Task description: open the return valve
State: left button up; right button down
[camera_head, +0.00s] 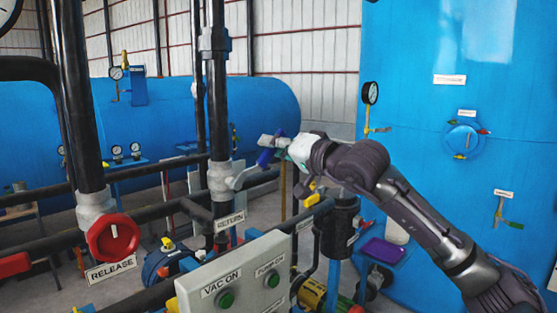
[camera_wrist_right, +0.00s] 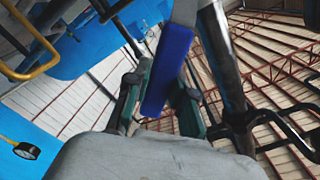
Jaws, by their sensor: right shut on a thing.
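The return valve (camera_head: 221,181) sits on the dark vertical pipe in the middle of the head view, above a RETURN label (camera_head: 230,221). Its lever has a blue handle (camera_head: 266,158) that sticks out to the right and slightly up. My right gripper (camera_head: 272,147) reaches in from the right and is at the blue handle. In the right wrist view the blue handle (camera_wrist_right: 168,70) lies between the two green-grey fingers, and the gripper is shut on it. My left gripper is in neither view.
A red RELEASE handwheel (camera_head: 113,238) is on the left pipe. A control box (camera_head: 235,275) with green VAC ON and PUMP ON buttons stands in front. A large blue tank (camera_head: 435,65) fills the right side. A long blue vessel (camera_head: 270,100) lies behind the pipes.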

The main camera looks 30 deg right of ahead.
aim_at(261, 158)
jog(key=a+r+n, duration=0.1)
jog(key=n, duration=0.1)
jog(key=s+a+r+n, duration=0.1)
jog(key=a+n, duration=0.1)
jog(key=shift+s+a+r+n, duration=0.1)
jog(key=shift+a+r+n, duration=0.1)
jog(key=shift+r+n, duration=0.15)
jog(key=shift+s+a+r+n+b, duration=0.1)
jog(key=shift+s+a+n+b, duration=0.15)
jog(key=shift+a+n, duration=0.5)
jog(key=shift+s+a+r+n+b, duration=0.25)
jog(key=shift+a+n, duration=0.35)
jog(key=shift+n, duration=0.3)
jog(key=shift+s+a+n+b, duration=0.2)
jog(key=shift+a+n+b, duration=0.1)
jog(key=shift+a+n, duration=0.45)
jog(key=c, duration=1)
grip_release()
jog(key=shift+o, duration=0.2)
jog(key=shift+s, duration=0.1)
jog(key=v, duration=1.1)
jog(key=shift+s+d, duration=0.15)
jog(key=shift+s, duration=0.2)
